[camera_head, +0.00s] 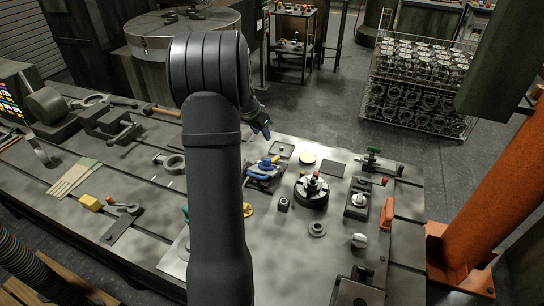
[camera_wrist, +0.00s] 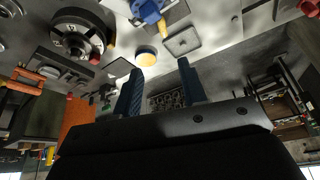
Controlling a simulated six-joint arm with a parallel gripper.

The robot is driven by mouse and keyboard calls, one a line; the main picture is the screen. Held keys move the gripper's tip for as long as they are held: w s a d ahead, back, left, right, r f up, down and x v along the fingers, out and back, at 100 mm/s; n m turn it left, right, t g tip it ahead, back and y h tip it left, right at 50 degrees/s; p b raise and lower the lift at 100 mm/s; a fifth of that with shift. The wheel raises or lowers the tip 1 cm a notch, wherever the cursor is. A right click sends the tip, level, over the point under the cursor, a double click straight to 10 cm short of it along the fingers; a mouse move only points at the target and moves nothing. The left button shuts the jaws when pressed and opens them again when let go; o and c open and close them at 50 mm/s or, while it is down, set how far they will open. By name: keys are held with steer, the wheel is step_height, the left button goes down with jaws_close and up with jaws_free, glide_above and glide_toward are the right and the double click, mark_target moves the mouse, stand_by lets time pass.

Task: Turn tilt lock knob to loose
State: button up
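I cannot tell for sure which part is the tilt lock knob. A round black fixture with a red-tipped handle on top (camera_head: 312,190) stands on the steel bench (camera_head: 285,240); it also shows at the upper left of the wrist view (camera_wrist: 80,38). A blue clamp-like device (camera_head: 264,168) sits left of it, partly in the wrist view (camera_wrist: 148,10).
A yellow disc (camera_head: 308,158) and a square plate (camera_head: 283,150) lie near the far edge. A green-handled vise (camera_head: 372,160) and an orange handle (camera_head: 387,213) stand at the right. An orange post (camera_head: 490,215) rises beyond the bench. My arm hides part of the bench.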

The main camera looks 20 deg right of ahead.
mark_target(274, 159)
steer(key=x, duration=1.8)
steer(key=shift+w+d+f, duration=0.15)
steer(key=shift+w+f, duration=0.05)
steer(key=shift+w, duration=0.05)
steer(key=shift+c, duration=0.2)
jaws_close()
